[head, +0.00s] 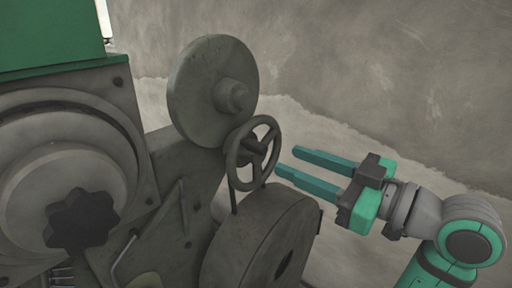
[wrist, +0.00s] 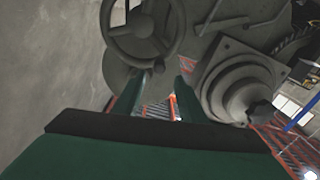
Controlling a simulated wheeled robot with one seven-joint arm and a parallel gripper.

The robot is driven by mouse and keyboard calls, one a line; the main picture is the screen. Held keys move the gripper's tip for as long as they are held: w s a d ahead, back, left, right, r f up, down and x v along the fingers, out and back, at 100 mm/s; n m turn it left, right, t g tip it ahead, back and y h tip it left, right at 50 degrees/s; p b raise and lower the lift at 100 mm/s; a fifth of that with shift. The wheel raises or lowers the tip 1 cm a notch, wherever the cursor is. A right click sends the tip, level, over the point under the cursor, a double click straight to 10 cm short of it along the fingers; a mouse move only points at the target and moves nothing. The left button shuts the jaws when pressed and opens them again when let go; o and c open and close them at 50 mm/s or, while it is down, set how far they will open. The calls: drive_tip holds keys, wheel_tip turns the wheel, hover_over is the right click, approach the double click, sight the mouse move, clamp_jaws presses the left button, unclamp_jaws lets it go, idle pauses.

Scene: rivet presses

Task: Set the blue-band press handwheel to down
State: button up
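A dark grey spoked handwheel (head: 255,149) stands on the grey press (head: 187,195), above a rounded housing. No blue band can be made out on this press. My gripper (head: 287,160) is just right of the handwheel, with its two teal fingers apart, pointing at the wheel and empty. In the wrist view the handwheel (wrist: 143,25) fills the upper middle, beyond and above the fingertips of my gripper (wrist: 157,84). The fingers appear clear of the rim; the exact gap cannot be told.
A large round disc (head: 205,90) rises behind the handwheel. A dark lobed knob (head: 80,220) sits at the press's left, below a green block (head: 50,35). The rounded housing (head: 260,240) lies below the wheel. Bare concrete wall (head: 370,60) is behind, with free room around my arm.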

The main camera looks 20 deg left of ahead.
sight(256, 148)
drive_tip(key=x, duration=1)
drive_tip(key=shift+w+a, duration=0.1)
drive_tip(key=shift+w, duration=0.1)
drive_tip(key=shift+f, duration=0.1)
drive_tip(key=shift+s+a, duration=0.1)
clamp_jaws()
